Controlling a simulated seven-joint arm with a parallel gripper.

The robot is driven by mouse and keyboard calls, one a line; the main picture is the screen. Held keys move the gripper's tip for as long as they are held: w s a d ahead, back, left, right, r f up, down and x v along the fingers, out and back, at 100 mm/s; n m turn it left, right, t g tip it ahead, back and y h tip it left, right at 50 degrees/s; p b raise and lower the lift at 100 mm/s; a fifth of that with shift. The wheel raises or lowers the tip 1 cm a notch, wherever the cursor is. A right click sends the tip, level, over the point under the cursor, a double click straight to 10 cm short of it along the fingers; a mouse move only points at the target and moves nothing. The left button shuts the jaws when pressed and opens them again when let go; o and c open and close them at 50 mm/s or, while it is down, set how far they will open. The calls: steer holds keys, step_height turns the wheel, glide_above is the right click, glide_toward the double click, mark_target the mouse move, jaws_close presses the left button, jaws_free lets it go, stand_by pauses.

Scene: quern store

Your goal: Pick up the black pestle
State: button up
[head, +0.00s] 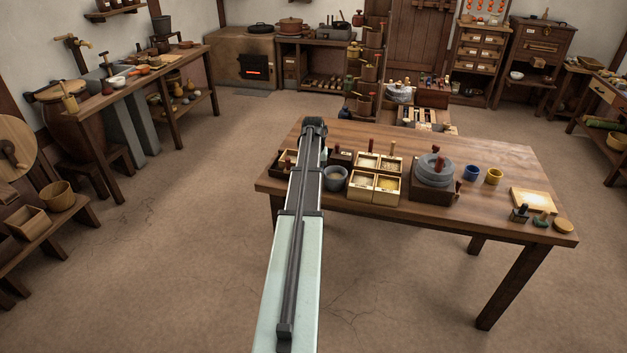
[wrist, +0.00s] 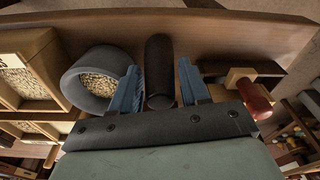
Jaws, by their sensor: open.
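The black pestle (wrist: 159,56) shows in the wrist view as a dark cylinder at the table, near the middle of the picture. I cannot tell whether it lies flat or stands. My gripper (wrist: 158,80) is open, with one blue finger on each side of the pestle and gaps visible between. In the head view my arm covers the gripper's fingers and the pestle. A grey stone bowl of grain (wrist: 85,92) sits just left of the left finger; it also shows in the head view (head: 335,187).
On the wooden table (head: 480,155), light boxes of grain (head: 375,202) and a stone quern (head: 434,172) stand right of the bowl. In the wrist view, a red-ended wooden handle (wrist: 256,100) is close to the right finger. Blue (head: 471,174) and yellow (head: 494,177) cups stand further right.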

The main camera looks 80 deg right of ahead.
steer(key=shift+f, duration=0.25)
steer(key=c, duration=0.8)
steer(key=shift+r, duration=0.1)
step_height(320, 180, up, 9)
steer(key=shift+f, duration=0.2)
steer(key=shift+r, duration=0.35)
steer(key=shift+s+d+r, duration=0.1)
steer(key=shift+s+r, duration=0.05)
steer(key=shift+s, duration=0.25)
steer(key=s+d+m, duration=0.1)
steer(key=s+m, duration=0.1)
steer(key=m, duration=0.2)
steer(key=s+d+m, duration=0.1)
steer(key=s+m, duration=0.1)
steer(key=m, duration=0.2)
steer(key=s+d+m+g, duration=0.1)
steer(key=s+m, duration=0.2)
steer(key=m, duration=0.1)
steer(key=shift+d+f, duration=0.1)
steer(key=shift+f, duration=0.3)
